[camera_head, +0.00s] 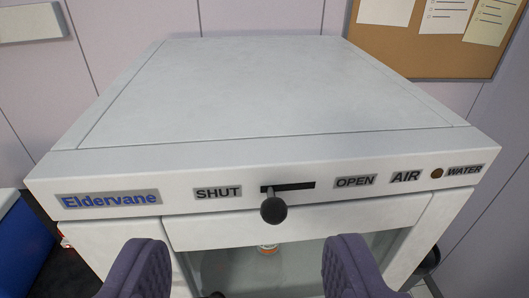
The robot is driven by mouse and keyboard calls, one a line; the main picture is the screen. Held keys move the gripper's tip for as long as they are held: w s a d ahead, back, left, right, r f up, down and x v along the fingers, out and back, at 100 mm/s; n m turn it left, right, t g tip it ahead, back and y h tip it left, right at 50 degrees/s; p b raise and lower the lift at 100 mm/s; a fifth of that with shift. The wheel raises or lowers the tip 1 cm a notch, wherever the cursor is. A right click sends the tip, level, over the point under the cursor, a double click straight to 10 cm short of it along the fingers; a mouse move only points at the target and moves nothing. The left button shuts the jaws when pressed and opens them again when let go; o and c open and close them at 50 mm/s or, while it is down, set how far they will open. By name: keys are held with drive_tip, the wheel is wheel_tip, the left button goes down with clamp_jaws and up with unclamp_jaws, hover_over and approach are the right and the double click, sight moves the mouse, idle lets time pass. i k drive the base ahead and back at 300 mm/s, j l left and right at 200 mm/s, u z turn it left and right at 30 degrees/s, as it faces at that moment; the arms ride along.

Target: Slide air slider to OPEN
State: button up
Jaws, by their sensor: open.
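The air slider's dark round knob (273,209) sits at the left end of a black horizontal slot (295,186) on the front edge of a white cabinet. The SHUT label (218,192) is left of the slot, on the knob's side. The OPEN label (355,181) is right of the slot, and the AIR label (405,176) is further right. My gripper (248,262) is open, with its two purple-grey padded fingers apart at the bottom of the view. The knob shows above and between the fingers, and neither finger touches it.
The white cabinet (250,90) fills the middle, with a glass-fronted opening below the slot. A brown round spot (437,173) sits beside the WATER label (464,170). A blue box (25,245) stands at the left. A cork board (430,55) hangs on the back wall.

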sight(273, 209)
drive_tip(key=i+u, duration=0.35)
drive_tip(key=i+l+u, duration=0.2)
drive_tip(key=u, duration=0.15)
